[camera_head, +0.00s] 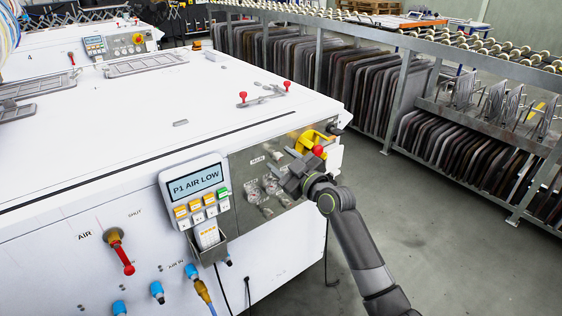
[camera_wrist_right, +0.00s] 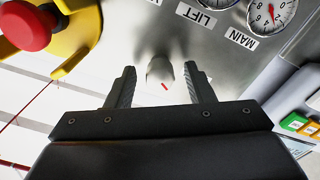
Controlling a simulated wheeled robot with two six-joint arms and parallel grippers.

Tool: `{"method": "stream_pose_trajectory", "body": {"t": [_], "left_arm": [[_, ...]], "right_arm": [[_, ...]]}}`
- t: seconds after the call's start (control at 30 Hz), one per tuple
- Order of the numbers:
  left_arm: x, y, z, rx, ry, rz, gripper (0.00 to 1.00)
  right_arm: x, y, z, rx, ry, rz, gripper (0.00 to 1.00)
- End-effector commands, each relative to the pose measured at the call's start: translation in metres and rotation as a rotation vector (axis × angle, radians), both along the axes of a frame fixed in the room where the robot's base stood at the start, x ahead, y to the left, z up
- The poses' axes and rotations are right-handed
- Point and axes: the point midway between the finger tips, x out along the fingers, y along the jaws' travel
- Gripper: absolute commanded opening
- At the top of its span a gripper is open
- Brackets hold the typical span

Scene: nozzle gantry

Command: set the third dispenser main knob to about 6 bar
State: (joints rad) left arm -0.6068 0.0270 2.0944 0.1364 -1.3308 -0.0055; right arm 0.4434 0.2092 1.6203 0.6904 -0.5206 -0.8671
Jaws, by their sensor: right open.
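My right gripper (camera_head: 293,174) is at the steel panel (camera_head: 240,165) on the near right corner of the white machine. In the right wrist view its two fingers (camera_wrist_right: 159,78) are open, one on each side of a small grey knob (camera_wrist_right: 160,68). I cannot tell if they touch it. A red mark shows just below the knob. The label MAIN (camera_wrist_right: 238,40) and a round gauge with a red needle (camera_wrist_right: 270,15) are to the right. The label LIFT (camera_wrist_right: 196,14) is nearer the knob. My left gripper is out of view.
A yellow bracket (camera_head: 311,141) with a red button (camera_head: 318,151) sticks out beside the gripper. Left of the panel is a control box (camera_head: 195,193) reading "P1 AIR LOW". A red-handled AIR valve (camera_head: 122,252) is lower left. Open floor (camera_head: 420,230) lies right.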

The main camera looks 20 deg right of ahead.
Motion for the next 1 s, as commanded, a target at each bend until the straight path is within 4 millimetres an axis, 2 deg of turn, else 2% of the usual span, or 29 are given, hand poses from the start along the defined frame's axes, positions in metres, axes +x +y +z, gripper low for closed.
{"method": "stream_pose_trajectory", "body": {"t": [0.13, 0.43, 0.77, 1.0], "left_arm": [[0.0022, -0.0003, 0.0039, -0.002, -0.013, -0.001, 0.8], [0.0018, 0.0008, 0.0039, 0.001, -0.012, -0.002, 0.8], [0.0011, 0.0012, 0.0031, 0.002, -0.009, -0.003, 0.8], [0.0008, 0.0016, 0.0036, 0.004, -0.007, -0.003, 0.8]], "right_arm": [[0.0076, 0.0033, 0.0, 0.001, 0.001, 0.001, 0.48], [0.009, 0.0036, 0.0002, 0.0, 0.0, 0.0, 0.48], [0.0088, 0.0034, 0.0, 0.0, 0.0, 0.0, 0.05], [0.0087, 0.0033, 0.0001, 0.016, 0.007, 0.0, 0.04]]}}
